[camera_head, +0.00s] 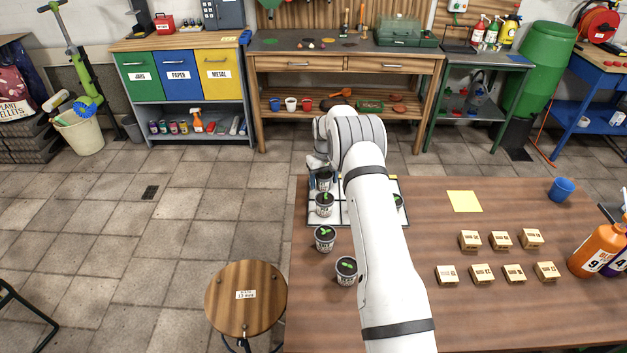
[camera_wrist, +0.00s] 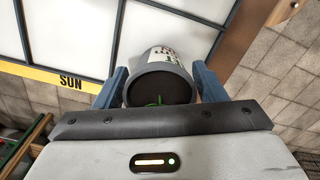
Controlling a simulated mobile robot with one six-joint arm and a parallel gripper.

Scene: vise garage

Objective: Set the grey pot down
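The grey pot (camera_wrist: 161,78), with dark soil and a green sprout, is between the blue fingers of my gripper (camera_wrist: 160,88), which look closed on its sides. In the head view, my gripper (camera_head: 319,178) is at the far left of the wooden table, mostly hidden by my arm. The pot (camera_head: 324,184) shows there only in part. It is at the far left corner of the white gridded tray (camera_head: 356,213); I cannot tell whether its base touches it. The tray's yellow edge marked SUN (camera_wrist: 68,83) shows in the wrist view.
Another potted seedling (camera_head: 324,206) stands on the tray, just nearer. Two more, a middle one (camera_head: 325,239) and a near one (camera_head: 346,271), stand on the table's left side. A further pot (camera_head: 398,201) is partly hidden by my arm. Small boxes (camera_head: 500,240) stand to the right.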

